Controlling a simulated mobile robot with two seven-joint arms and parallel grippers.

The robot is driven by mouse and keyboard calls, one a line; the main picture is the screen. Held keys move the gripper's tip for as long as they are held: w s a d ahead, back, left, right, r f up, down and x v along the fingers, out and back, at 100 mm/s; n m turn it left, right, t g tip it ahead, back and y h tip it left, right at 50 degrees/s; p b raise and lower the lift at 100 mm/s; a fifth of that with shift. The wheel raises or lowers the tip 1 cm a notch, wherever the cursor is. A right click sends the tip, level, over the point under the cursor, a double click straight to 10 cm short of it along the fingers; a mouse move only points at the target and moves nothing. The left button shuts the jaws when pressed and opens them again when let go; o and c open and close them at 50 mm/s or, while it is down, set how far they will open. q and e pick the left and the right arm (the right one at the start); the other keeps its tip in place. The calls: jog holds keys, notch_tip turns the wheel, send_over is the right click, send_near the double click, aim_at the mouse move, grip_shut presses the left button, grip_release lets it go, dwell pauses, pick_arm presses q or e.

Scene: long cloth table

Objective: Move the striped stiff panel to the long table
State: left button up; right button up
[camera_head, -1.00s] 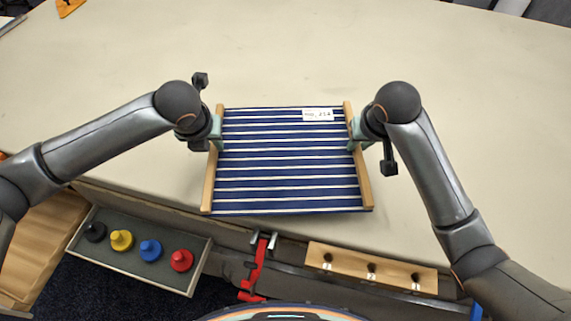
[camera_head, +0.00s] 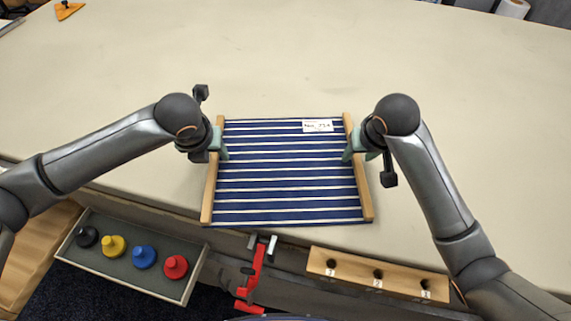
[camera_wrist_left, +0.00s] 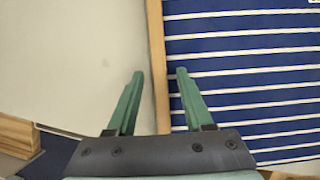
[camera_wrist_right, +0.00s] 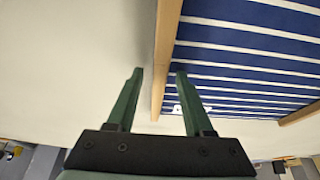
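The striped stiff panel (camera_head: 285,185) is navy with white stripes, wooden side rails and a white label. It lies flat on the long table (camera_head: 450,80), its near edge close to the table's front edge. My left gripper (camera_head: 217,152) is at the left rail (camera_wrist_left: 157,60), and my right gripper (camera_head: 356,153) is at the right rail. In the left wrist view (camera_wrist_left: 160,75) and right wrist view (camera_wrist_right: 158,72), the fingers are apart, one on each side of a rail, with gaps showing. The rails' undersides are hidden.
Below the front edge are a tray (camera_head: 120,283) with several coloured knobs, a red clamp (camera_head: 255,272) and a wooden block with numbered holes (camera_head: 377,275). The table is clear beyond the panel and to both sides. An orange piece (camera_head: 68,10) lies far left.

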jog(key=shift+r, duration=0.2)
pick_arm(q)
jog(key=v, duration=1.2)
pick_arm(e)
jog(key=v, duration=1.1)
jog(key=shift+s+r, duration=0.15)
jog(key=shift+r, duration=0.15)
pick_arm(q)
jog(key=shift+w, duration=0.1)
